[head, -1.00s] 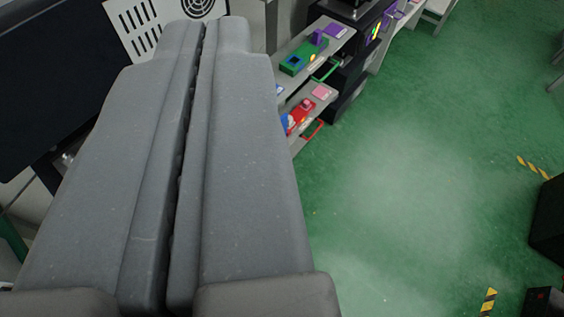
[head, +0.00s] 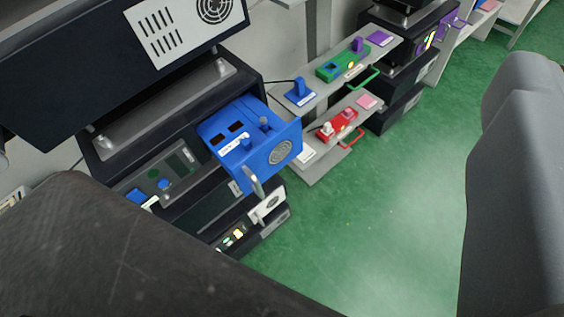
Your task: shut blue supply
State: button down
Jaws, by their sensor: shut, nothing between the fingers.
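The blue supply (head: 262,150) is a bright blue box sticking out of the front of a black rack (head: 185,105). Its top has dark square openings, a white label and two blue knobs; its front has a round grille. A pale metal handle (head: 257,184) is at its lower front corner. A dark form of my own body covers the lower left and hides part of the rack.
Grey shelves to the right carry a small blue lever fixture (head: 299,92), a green fixture (head: 342,66) and a red fixture (head: 338,125) with handles. Below the blue box is a white-fronted unit (head: 268,206). Green floor (head: 400,190) is clear at centre right.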

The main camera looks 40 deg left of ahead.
aim_at(221, 134)
jog(key=u, duration=0.05)
jog(key=k, duration=0.95)
jog(key=u, duration=0.45)
jog(key=i, duration=1)
jog(key=z, duration=0.05)
